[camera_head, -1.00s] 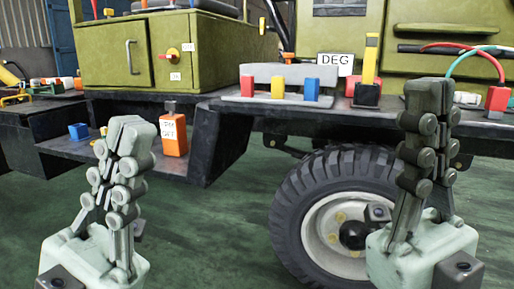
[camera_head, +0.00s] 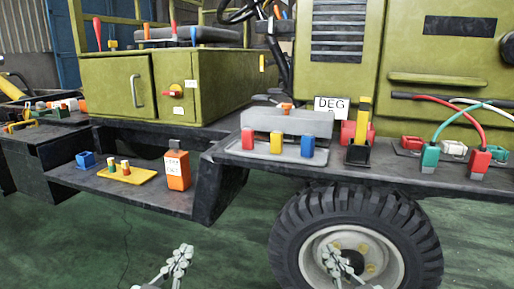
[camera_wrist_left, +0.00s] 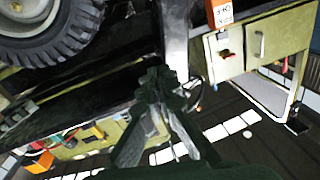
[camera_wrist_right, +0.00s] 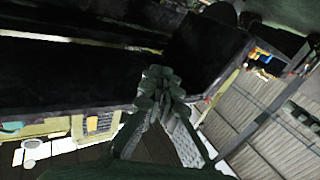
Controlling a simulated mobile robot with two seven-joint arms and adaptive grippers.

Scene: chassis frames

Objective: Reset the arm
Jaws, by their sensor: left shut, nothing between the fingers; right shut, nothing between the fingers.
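My left gripper (camera_head: 183,252) is low in the head view, in front of the chassis and below its lower shelf, apart from everything. It is shut and empty, and its joined fingertips show in the left wrist view (camera_wrist_left: 157,80). My right gripper (camera_head: 329,252) is low in the head view, in front of the wheel (camera_head: 355,240). It is shut and empty, and its closed fingers show in the right wrist view (camera_wrist_right: 160,78). Both arms are cut off by the bottom edge of the head view.
The chassis ledge (camera_head: 390,178) holds a block with red, yellow and blue pieces (camera_head: 276,143), and red and green plugs with cables (camera_head: 480,160). The lower shelf (camera_head: 130,193) holds an orange box (camera_head: 177,170) and a yellow tray (camera_head: 128,176). Green floor (camera_head: 60,240) is clear.

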